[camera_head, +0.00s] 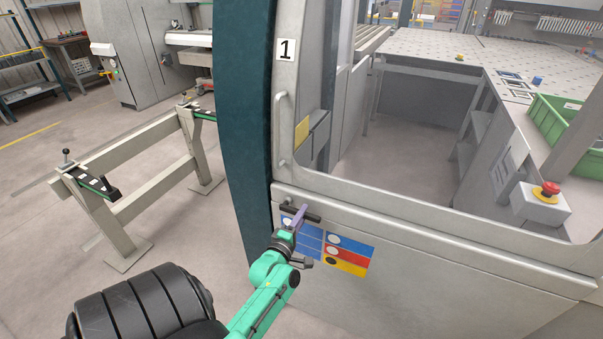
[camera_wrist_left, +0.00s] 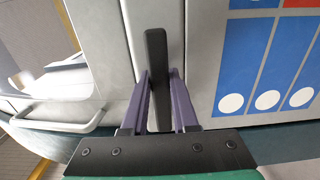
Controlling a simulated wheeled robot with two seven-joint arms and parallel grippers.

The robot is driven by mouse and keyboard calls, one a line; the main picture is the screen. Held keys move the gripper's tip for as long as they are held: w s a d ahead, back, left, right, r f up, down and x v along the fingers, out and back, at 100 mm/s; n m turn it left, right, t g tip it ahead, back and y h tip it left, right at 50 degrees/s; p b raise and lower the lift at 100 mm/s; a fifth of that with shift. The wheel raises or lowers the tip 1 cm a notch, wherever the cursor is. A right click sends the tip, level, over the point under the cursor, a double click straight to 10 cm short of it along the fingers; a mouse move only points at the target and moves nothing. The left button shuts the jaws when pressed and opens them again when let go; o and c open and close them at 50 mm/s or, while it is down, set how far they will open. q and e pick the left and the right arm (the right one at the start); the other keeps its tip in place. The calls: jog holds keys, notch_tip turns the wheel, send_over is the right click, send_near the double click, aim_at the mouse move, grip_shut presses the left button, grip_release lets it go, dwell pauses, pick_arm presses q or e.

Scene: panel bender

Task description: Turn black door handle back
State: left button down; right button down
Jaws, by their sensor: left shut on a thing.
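The black door handle (camera_head: 313,217) is a short dark bar on the grey door, just below the window ledge and above the colour stickers. It lies nearly level, tilted slightly down to the right in the head view. My left gripper (camera_head: 300,212) reaches it from below, its purple fingers across the bar. In the left wrist view the handle (camera_wrist_left: 156,55) runs between the two fingers of the left gripper (camera_wrist_left: 162,75), which is shut on it. Part of the handle is hidden by the fingers. My right gripper is not in view.
The grey door (camera_head: 420,255) has a large window opening and a vertical grab bar (camera_head: 281,130). Blue, red and yellow stickers (camera_head: 345,252) sit beside the handle. A red emergency button (camera_head: 550,188) is at the right. A beige rail stand (camera_head: 150,130) stands left, with open floor around it.

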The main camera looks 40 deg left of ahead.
pick_arm(q)
jog(key=shift+w+r, duration=0.15)
jog(key=shift+r, duration=0.25)
jog(key=c, duration=0.9)
grip_release()
jog(key=shift+o, duration=1.1)
jog(key=shift+w+f, duration=0.1)
jog(key=shift+f, duration=0.2)
jog(key=b+v, duration=0.2)
jog(key=v, duration=1.2)
jog(key=shift+s+b, duration=0.25)
jog(key=shift+b, duration=0.05)
jog(key=shift+d, duration=0.1)
